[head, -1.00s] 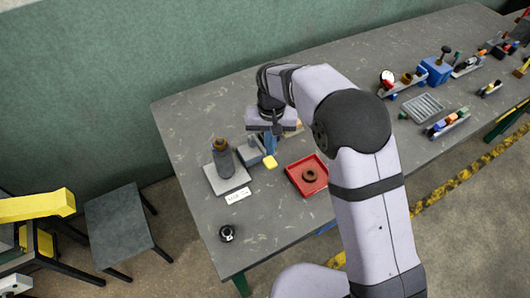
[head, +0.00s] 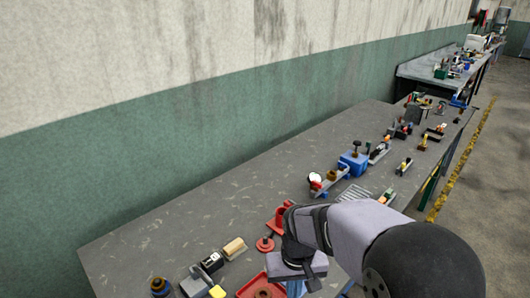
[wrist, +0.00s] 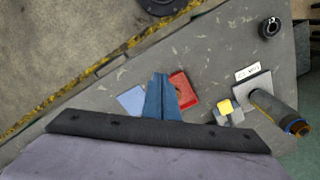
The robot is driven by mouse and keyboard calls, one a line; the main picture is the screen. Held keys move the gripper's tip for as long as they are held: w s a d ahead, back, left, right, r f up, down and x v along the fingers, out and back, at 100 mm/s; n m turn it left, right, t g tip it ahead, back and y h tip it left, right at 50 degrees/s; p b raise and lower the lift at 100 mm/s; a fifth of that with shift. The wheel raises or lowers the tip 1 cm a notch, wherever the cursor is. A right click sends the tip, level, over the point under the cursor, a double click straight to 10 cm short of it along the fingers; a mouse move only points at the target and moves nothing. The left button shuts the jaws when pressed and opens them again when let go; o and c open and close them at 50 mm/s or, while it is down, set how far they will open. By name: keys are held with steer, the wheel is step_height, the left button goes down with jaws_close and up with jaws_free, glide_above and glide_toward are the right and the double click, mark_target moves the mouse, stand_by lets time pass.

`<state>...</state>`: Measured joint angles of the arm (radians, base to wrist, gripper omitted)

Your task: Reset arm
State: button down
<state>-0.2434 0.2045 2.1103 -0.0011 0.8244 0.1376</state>
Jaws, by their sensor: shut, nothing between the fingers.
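My gripper (head: 297,287) is at the bottom of the head view, beside the red tray, with its housing covering part of the bench. In the wrist view its blue fingers (wrist: 160,88) are together, shut and empty, pointing down over the grey bench. The red tray (wrist: 190,88) shows just right of the fingers, partly hidden by them. In the head view the tray (head: 245,290) is cut by the bottom edge and holds a brown ring (head: 263,293).
A dark cylinder (wrist: 277,111), a yellow block (wrist: 226,106), a white label (wrist: 247,73) and a black ring (wrist: 269,27) are right of the tray. A blue flat piece (wrist: 132,100) lies left of the fingers. A blue box (head: 353,162) and small parts stand farther along the bench.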

steer(key=s+d+f+m, duration=0.1)
steer(key=s+d, duration=0.7)
steer(key=s, duration=0.3)
steer(key=shift+s+f, duration=0.15)
steer(key=shift+f, duration=0.2)
stand_by(1.7)
